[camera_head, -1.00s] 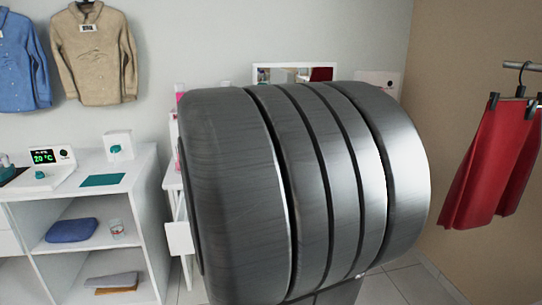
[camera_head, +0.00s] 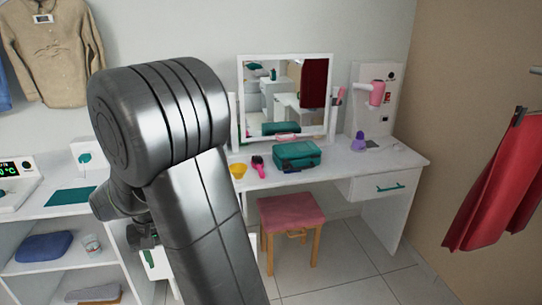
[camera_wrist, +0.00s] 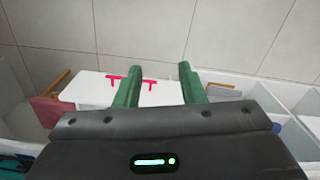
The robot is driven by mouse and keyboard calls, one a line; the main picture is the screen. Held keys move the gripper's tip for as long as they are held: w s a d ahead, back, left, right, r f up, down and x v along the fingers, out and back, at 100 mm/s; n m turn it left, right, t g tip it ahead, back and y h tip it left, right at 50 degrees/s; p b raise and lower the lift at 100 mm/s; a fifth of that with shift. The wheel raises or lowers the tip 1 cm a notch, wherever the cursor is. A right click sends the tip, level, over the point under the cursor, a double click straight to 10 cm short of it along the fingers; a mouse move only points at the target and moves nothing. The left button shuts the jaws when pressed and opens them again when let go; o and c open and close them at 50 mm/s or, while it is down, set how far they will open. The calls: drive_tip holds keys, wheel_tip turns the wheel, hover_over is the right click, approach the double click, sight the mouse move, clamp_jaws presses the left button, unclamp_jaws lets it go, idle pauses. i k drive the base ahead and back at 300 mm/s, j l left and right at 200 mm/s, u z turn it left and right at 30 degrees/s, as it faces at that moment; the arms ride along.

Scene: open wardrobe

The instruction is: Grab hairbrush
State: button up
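A pink hairbrush with a dark head (camera_head: 258,164) lies on the white dressing table (camera_head: 408,160), between a yellow bowl and a teal case. My gripper (camera_wrist: 158,82) shows in the wrist view with its two green fingers apart and nothing between them. It is well away from the hairbrush. In the head view my arm stands in front, left of the dressing table, and mostly hides the gripper. I cannot make out the hairbrush in the wrist view.
The yellow bowl (camera_head: 238,170), teal case (camera_head: 297,156) and purple bottle (camera_head: 359,142) stand on the table. A mirror (camera_head: 242,95) rises behind. A pink-topped stool (camera_head: 290,211) stands in front. White shelves (camera_head: 25,265) are at left. The floor at right front is clear.

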sight(257, 164)
drive_tip(key=i+z, duration=0.15)
drive_tip(key=i, duration=0.6)
drive_tip(key=i+z, duration=0.15)
drive_tip(key=i, duration=0.65)
drive_tip(key=i+j+z, duration=0.15)
drive_tip(key=i, duration=0.6)
